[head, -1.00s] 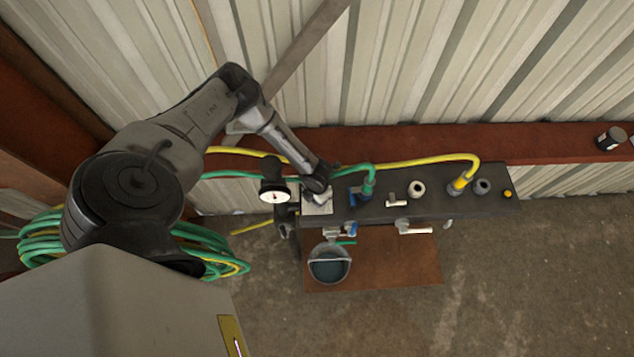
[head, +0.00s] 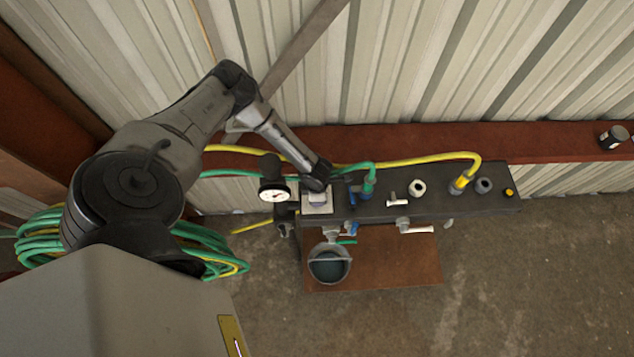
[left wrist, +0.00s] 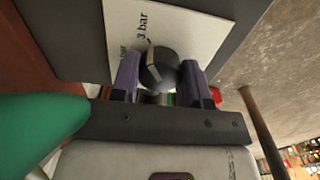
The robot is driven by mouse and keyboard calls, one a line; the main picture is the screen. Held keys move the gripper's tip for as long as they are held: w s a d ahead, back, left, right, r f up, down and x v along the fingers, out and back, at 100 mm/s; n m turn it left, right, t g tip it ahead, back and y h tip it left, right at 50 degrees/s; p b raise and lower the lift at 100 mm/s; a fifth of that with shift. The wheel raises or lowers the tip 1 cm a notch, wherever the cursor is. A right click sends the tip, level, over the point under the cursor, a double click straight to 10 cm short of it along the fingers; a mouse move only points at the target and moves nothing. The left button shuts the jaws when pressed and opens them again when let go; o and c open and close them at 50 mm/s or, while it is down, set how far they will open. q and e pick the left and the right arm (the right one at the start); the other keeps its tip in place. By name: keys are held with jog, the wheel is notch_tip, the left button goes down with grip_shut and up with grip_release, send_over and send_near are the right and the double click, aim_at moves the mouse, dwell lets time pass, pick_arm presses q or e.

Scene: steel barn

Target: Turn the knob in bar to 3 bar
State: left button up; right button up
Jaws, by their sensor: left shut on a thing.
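The black round knob (left wrist: 160,67) sits on a white plate (left wrist: 192,32) marked "3 bar". A second label on the plate is partly hidden. A pale line on the knob runs roughly toward the "3 bar" mark; whether it lines up exactly I cannot tell. My left gripper (left wrist: 159,78) is shut on the knob, with one purple finger on each side. In the head view my left gripper (head: 318,199) is over the white plate (head: 317,209) at the left end of the dark panel and hides the knob. My right gripper is not in view.
A round gauge (head: 274,194) is just left of the plate. The dark panel (head: 435,206) carries valves and a yellow hose (head: 425,161) and green hose (head: 345,169). A bucket (head: 329,266) is below. Bare floor (head: 540,280) lies to the right.

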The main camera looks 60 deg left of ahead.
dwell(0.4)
pick_arm(q)
jog(key=o, duration=0.9)
jog(key=shift+r, duration=0.6)
notch_tip(320, 180, up, 13)
jog(key=shift+f, duration=0.2)
